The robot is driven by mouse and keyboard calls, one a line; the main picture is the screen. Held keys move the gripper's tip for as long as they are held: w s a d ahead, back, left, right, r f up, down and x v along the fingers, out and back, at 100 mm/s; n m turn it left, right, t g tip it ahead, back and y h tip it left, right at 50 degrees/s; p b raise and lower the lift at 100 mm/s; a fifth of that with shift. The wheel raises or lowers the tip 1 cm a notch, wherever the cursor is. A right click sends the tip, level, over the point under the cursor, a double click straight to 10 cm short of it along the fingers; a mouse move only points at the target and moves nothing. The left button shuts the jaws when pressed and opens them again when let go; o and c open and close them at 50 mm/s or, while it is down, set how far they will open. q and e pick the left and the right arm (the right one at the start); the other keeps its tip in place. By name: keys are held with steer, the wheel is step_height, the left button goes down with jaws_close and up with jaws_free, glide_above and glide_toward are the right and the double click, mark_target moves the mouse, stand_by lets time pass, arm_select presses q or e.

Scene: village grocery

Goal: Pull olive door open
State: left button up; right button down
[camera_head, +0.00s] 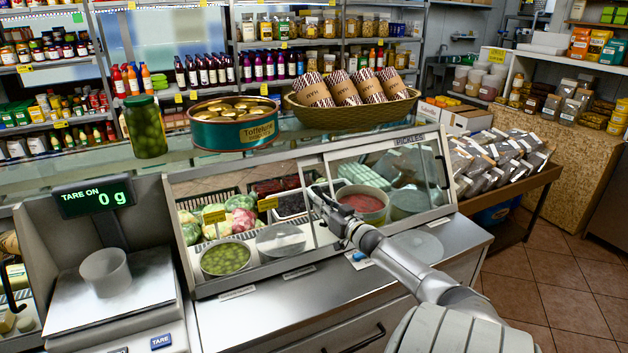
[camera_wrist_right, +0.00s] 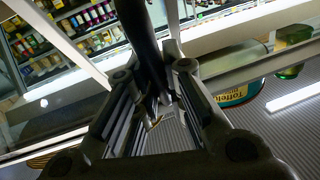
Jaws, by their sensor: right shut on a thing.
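The glass-fronted counter case (camera_head: 232,172) has a left pane, the olive door, in front of a bowl of green olives (camera_head: 226,258). A pale upright frame (camera_head: 306,205) stands at this pane's right side. My right gripper (camera_head: 324,202) is at the middle of the case front, beside that frame. In the right wrist view its fingers (camera_wrist_right: 165,88) are closed around a dark bar (camera_wrist_right: 140,35), which looks like a door handle. The fingers partly hide the bar, and I cannot tell which pane it belongs to or how far that pane is open. My left gripper is out of view.
A toffee tin (camera_head: 233,122), an olive jar (camera_head: 145,127) and a basket (camera_head: 352,114) stand on top of the case. A scale (camera_head: 150,290) is at left. The steel counter (camera_head: 285,318) is clear in front. Open tiled floor (camera_head: 560,285) lies at right.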

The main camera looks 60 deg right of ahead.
stand_by(0.3)
steer(key=c, duration=1.5)
jaws_free()
steer(key=shift+s, duration=0.2)
steer(key=shift+s+a+f, duration=0.15)
steer(key=shift+s, duration=0.1)
steer(key=v, duration=1.1)
steer(key=shift+s, duration=0.1)
